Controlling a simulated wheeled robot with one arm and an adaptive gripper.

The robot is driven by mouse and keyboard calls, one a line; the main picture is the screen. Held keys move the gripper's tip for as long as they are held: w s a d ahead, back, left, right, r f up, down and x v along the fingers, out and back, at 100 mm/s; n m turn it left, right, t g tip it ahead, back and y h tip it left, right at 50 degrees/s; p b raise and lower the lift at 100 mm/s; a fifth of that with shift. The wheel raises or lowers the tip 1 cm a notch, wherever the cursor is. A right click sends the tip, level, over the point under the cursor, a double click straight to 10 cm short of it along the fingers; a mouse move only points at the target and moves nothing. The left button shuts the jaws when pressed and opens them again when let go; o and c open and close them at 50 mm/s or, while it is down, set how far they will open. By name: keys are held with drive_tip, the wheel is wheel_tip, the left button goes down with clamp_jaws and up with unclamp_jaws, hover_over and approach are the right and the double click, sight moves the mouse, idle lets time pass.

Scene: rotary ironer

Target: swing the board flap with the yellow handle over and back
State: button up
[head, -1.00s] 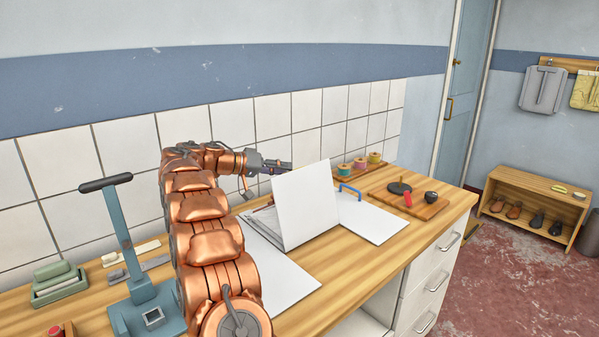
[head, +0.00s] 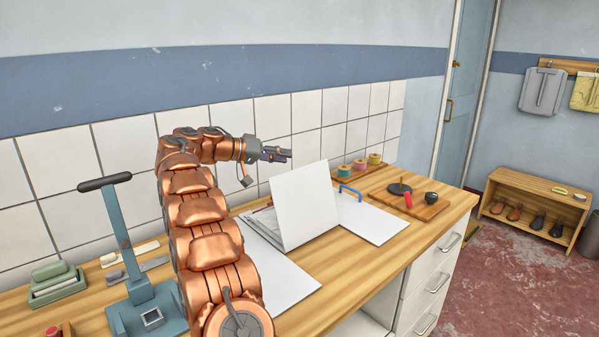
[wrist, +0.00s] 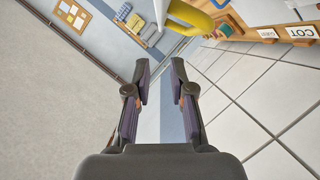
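The white board flap (head: 304,203) stands up, slightly tilted, between two flat white boards on the counter in the head view. The yellow handle (wrist: 190,16) shows at the top of the wrist view, beside a white edge that looks like the flap; in the head view it is not visible. My gripper (head: 287,154) is above and behind the flap, near the tiled wall, apart from the flap. In the wrist view my gripper (wrist: 160,82) has its fingers spread with nothing between them.
A blue handle (head: 350,192) is on the right flat board (head: 375,222). Thread spools (head: 359,165) stand behind it. A wooden board (head: 428,209) with small items is at the right. A blue stand (head: 122,232) is left of my arm. The tiled wall is close behind.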

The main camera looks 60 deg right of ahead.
wheel_tip(320, 180, up, 6)
drive_tip(key=shift+f, duration=0.15)
idle(0.5)
idle(0.7)
drive_tip(key=a+f+n+t+y+p, duration=0.1)
drive_tip(key=a+f+n+t+y, duration=0.3)
drive_tip(key=a, duration=0.7)
drive_tip(key=a+f+n+t, duration=0.25)
drive_tip(key=a+n, duration=0.35)
drive_tip(key=a, duration=0.6)
drive_tip(key=s+a+f+n+y, duration=0.1)
drive_tip(key=s+a+f+y, duration=0.2)
drive_tip(key=s+a, duration=0.7)
drive_tip(key=s+a+f+n+y, duration=0.2)
drive_tip(key=s+a+f, duration=0.5)
drive_tip(key=s+a, duration=0.3)
drive_tip(key=s+a+f+n+y+p, duration=0.1)
drive_tip(key=s+a+f+n+y, duration=0.1)
drive_tip(key=s+a+f, duration=0.4)
drive_tip(key=s+a+y, duration=0.1)
drive_tip(key=s+a, duration=0.3)
drive_tip(key=shift+s+a+g+y, duration=0.25)
drive_tip(key=shift+g+y, duration=0.05)
drive_tip(key=shift+g, duration=0.05)
